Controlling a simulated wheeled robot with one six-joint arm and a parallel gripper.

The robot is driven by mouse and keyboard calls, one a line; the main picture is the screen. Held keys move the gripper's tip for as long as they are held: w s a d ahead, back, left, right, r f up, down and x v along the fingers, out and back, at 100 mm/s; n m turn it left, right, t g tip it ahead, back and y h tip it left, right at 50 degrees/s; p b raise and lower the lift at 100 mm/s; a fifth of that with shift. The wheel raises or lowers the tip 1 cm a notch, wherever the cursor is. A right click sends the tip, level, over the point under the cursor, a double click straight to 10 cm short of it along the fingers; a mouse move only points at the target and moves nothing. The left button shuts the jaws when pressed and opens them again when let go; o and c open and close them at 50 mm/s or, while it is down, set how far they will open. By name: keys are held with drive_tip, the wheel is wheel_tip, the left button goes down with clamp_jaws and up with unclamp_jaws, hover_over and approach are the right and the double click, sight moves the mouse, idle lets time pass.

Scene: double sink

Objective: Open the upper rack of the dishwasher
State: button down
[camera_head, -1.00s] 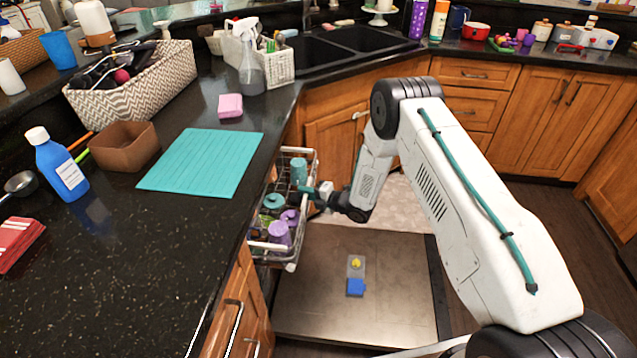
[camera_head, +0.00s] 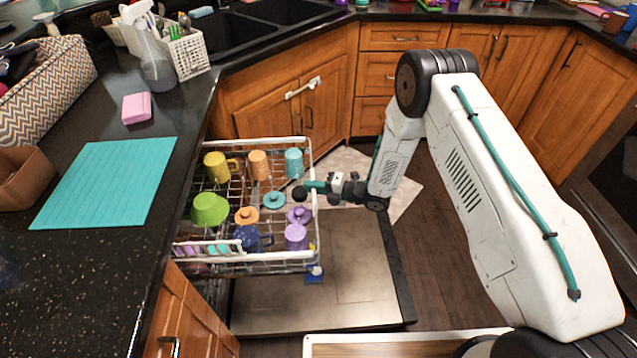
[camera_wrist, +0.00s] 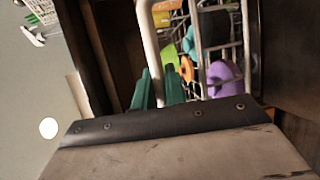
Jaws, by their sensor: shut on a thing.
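The upper rack (camera_head: 250,141) of the dishwasher is a white wire basket holding several cups, mugs and lids. It extends well out from under the counter, above the lowered dishwasher door (camera_head: 350,285). My gripper (camera_head: 308,188), with teal fingers, is at the rack's outer right side and shut on its wire edge. In the wrist view, the teal fingertips (camera_wrist: 160,88) are beside the rack's white wire frame (camera_wrist: 149,38). The exact contact is partly hidden there. The dishwasher's interior is mostly hidden by the counter.
The black counter (camera_head: 75,270) with a teal mat (camera_head: 110,180) runs along the left. Wooden cabinets (camera_head: 290,105) stand behind the rack. A blue item (camera_head: 314,277) lies low near the door, partly hidden by the rack. Dark floor (camera_head: 445,270) is open to the right.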

drive_tip(key=shift+d, duration=0.5)
drive_tip(key=c, duration=1.5)
unclamp_jaws()
drive_tip(key=shift+o, duration=0.2)
drive_tip(key=shift+d, duration=0.1)
drive_tip(key=v, duration=0.7)
drive_tip(key=shift+d, duration=0.3)
drive_tip(key=shift+s+r, duration=0.1)
